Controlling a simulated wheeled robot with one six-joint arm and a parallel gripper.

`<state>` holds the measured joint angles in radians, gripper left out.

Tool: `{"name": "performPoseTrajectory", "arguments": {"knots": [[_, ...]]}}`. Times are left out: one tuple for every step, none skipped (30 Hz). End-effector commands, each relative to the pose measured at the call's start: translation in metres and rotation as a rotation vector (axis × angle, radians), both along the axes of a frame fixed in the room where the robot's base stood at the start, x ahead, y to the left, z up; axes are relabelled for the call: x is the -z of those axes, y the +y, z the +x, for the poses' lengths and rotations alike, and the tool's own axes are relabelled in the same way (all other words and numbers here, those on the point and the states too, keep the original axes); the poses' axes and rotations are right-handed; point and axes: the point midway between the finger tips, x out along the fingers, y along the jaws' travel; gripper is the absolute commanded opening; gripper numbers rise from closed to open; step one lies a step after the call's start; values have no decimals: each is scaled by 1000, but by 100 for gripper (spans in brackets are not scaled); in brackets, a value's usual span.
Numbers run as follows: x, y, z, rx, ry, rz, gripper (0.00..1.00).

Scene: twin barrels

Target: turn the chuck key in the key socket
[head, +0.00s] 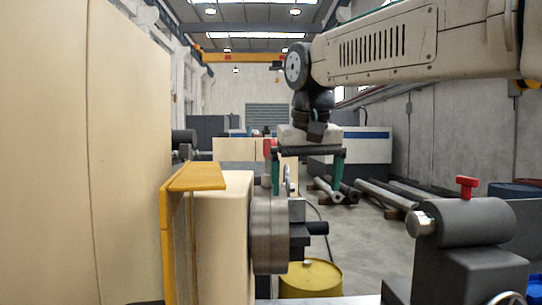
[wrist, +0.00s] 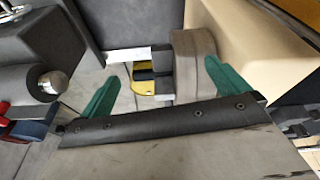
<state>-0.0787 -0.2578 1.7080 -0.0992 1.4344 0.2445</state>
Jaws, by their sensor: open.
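My gripper (head: 306,182) hangs from the arm above and to the right of the grey lathe chuck (head: 268,235), its two green fingers spread wide with nothing seen between them. In the wrist view my gripper (wrist: 166,66) is also open, and the chuck (wrist: 193,66) shows beyond the fingertips. A small red upright piece (head: 267,150) shows above the chuck beside the left finger; I cannot tell whether it is the chuck key. I cannot make out the key socket in either view.
The cream headstock (head: 225,235) with a yellow guard (head: 196,178) stands left of the chuck. A grey tailstock (head: 462,235) with a red handle (head: 467,187) is at the right. A yellow barrel (head: 311,278) stands behind the lathe. Metal bars (head: 385,197) lie on the floor.

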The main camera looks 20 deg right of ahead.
Motion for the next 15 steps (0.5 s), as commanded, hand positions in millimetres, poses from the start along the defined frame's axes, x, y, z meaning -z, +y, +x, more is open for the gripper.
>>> {"name": "performPoseTrajectory", "arguments": {"knots": [[7,-1,-9,-6,6,0,100],[11,-2,-13,-9,10,1,100],[16,-3,-19,-13,13,2,100],[20,-3,-23,-17,17,2,100],[25,-4,-27,-21,21,3,100],[30,-4,-33,-26,25,4,100],[35,-5,-38,-30,29,5,100],[39,-5,-42,-33,32,5,100],[45,-6,-48,-37,37,6,100],[49,-6,-52,-41,40,6,100],[53,-6,-56,-44,43,7,100],[58,-7,-61,-49,46,8,100],[62,-7,-65,-52,49,9,100],[67,-8,-70,-55,53,9,100],[72,-8,-75,-59,56,10,100]]}}
